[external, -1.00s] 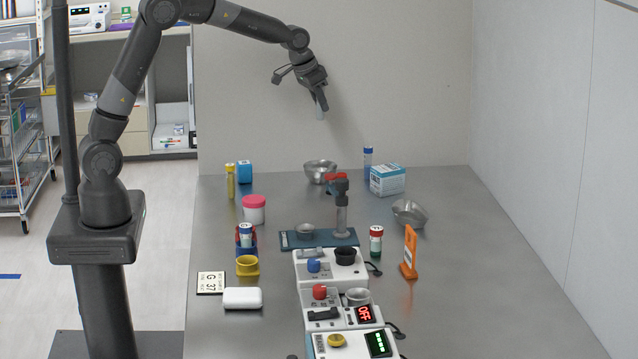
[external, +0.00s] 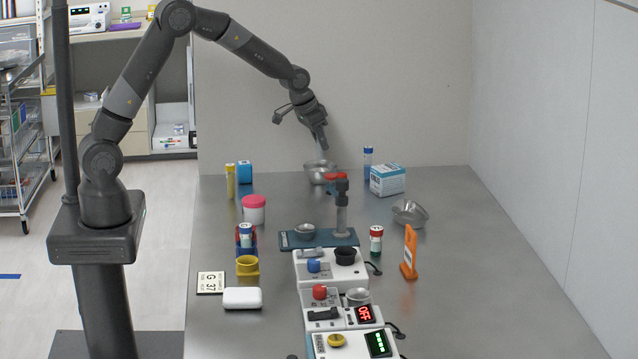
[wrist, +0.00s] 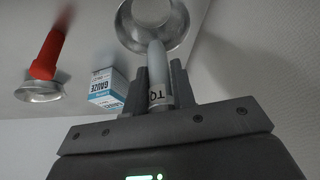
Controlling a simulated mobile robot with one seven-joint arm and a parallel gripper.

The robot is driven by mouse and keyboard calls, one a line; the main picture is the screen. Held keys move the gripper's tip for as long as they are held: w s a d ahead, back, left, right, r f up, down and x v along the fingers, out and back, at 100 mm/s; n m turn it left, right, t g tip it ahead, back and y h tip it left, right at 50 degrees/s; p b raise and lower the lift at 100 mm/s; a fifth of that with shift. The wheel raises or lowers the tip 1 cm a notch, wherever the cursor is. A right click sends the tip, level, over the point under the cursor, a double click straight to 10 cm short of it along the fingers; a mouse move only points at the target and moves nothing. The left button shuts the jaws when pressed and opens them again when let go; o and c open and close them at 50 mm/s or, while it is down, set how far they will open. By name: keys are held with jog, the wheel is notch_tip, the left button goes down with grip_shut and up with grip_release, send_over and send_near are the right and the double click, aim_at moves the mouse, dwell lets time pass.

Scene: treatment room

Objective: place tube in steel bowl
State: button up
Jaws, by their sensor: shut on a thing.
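My gripper (external: 320,142) is shut on a pale tube (wrist: 158,68) with a dark-lettered label near the jaws. In the external view the gripper is above the steel bowl (external: 319,174) at the back of the table. In the wrist view the tube's free end overlaps the inside of the steel bowl (wrist: 182,40). I cannot tell whether the tube touches the bowl. The tube's lower end is hard to make out in the external view.
A gauze box (external: 387,180) and a blue-capped tube (external: 368,162) stand right of the bowl. Another steel bowl (external: 410,214) lies farther right. Devices fill the front middle; the right side of the table is clear.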

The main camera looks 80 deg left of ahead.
aim_at(320, 154)
jog(key=shift+f, duration=2.25)
jog(key=o, duration=1.1)
jog(key=shift+c, duration=0.2)
notch_tip(320, 154, up, 7)
jog(key=shift+f, duration=0.1)
